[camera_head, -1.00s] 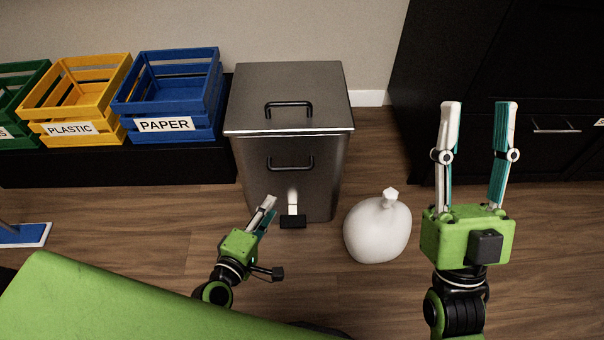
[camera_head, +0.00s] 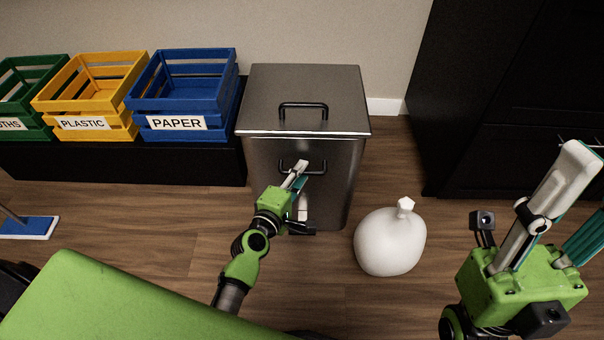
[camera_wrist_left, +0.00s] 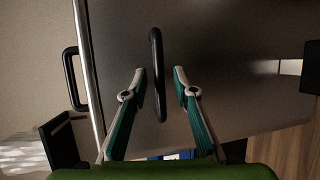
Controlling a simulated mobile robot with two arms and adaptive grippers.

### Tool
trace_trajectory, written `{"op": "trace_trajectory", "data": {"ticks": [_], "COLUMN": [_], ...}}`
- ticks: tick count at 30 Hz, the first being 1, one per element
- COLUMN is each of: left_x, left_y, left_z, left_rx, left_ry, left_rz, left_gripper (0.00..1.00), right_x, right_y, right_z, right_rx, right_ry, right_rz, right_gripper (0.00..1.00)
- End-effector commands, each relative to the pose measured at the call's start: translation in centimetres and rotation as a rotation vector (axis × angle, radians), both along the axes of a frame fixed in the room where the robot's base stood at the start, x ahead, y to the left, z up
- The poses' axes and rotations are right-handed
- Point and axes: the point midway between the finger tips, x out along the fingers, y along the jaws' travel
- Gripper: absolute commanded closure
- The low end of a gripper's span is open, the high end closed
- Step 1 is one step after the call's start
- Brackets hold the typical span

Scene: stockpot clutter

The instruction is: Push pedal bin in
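The pedal bin (camera_head: 260,170) is a grey metal box with a closed lid (camera_head: 300,90), standing on the floor by the wall. It has a black handle on the lid (camera_head: 303,106) and a black handle on the front (camera_head: 318,165); the front handle also shows in the left wrist view (camera_wrist_left: 157,75). The black pedal (camera_head: 302,229) is low at the front, partly hidden by my arm. My left gripper (camera_head: 297,172) is open at the front handle, with a finger on either side of it in the wrist view (camera_wrist_left: 159,72). My right gripper (camera_head: 588,185) is open and empty at the right.
A tied white bag (camera_head: 390,242) stands on the floor right of the bin. Green (camera_head: 25,120), yellow (camera_head: 88,95) and blue (camera_head: 180,100) crates sit on a black bench (camera_head: 120,165) at the left. Dark cabinets (camera_head: 500,100) stand at the right. A blue-and-white mop head (camera_head: 30,228) lies far left.

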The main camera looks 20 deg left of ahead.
Motion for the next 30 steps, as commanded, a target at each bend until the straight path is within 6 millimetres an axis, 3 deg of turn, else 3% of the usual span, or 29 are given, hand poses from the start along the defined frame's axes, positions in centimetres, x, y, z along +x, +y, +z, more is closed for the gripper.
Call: {"op": "trace_trajectory", "data": {"ticks": [4,13,14,17,25,30], "left_x": [1.0,1.2,1.2,1.2,1.5,3.5], "left_y": [-0.2,-0.2,-0.2,-0.2,-0.1,0.5], "left_z": [-0.2,-0.2,-0.2,-0.2,-0.3,-0.1], "left_rx": [0.0,0.0,0.0,0.0,0.001,0.004], "left_ry": [0.0,0.001,0.001,0.001,0.001,-0.003], "left_rz": [-0.001,-0.001,-0.001,-0.001,-0.001,0.0], "left_gripper": [0.74,0.74,0.76,1.0,1.0,1.0], "right_x": [0.0,0.1,0.1,0.1,0.1,0.1], "right_y": [0.0,0.0,0.0,0.0,0.0,0.0], "right_z": [-0.3,-0.3,-0.3,-0.3,-0.3,-0.4], "right_rx": [-0.001,-0.001,-0.001,-0.001,-0.001,-0.001], "right_ry": [0.002,0.003,0.003,0.003,0.004,0.004], "right_rz": [-0.001,-0.001,-0.001,0.0,0.0,0.0], "right_gripper": [0.6,0.6,0.6,0.6,0.6,0.6]}}
